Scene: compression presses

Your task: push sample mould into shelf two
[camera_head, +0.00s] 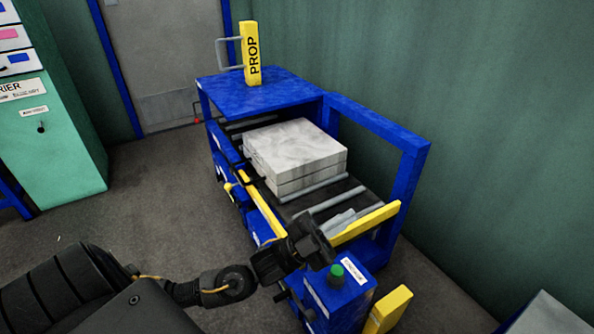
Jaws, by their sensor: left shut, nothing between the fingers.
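The sample mould appears to be the grey, stacked slab block (300,145), lying flat on the rollers of a blue-framed press or shelf unit (415,165). Its far part reaches toward the space under the blue top plate (255,92). I cannot tell which level is shelf two. My left gripper (316,243) is shut and empty at the near end of the unit, apart from the block and beside a yellow bar (366,223). A small grey metal piece (337,221) lies just behind the gripper. My right gripper is not in view.
A green button (337,270) sits on a blue control box (340,295) close below my left gripper. A yellow PROP block (251,54) stands on the top plate. A green cabinet (60,130) is at left. The floor (150,200) between is clear.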

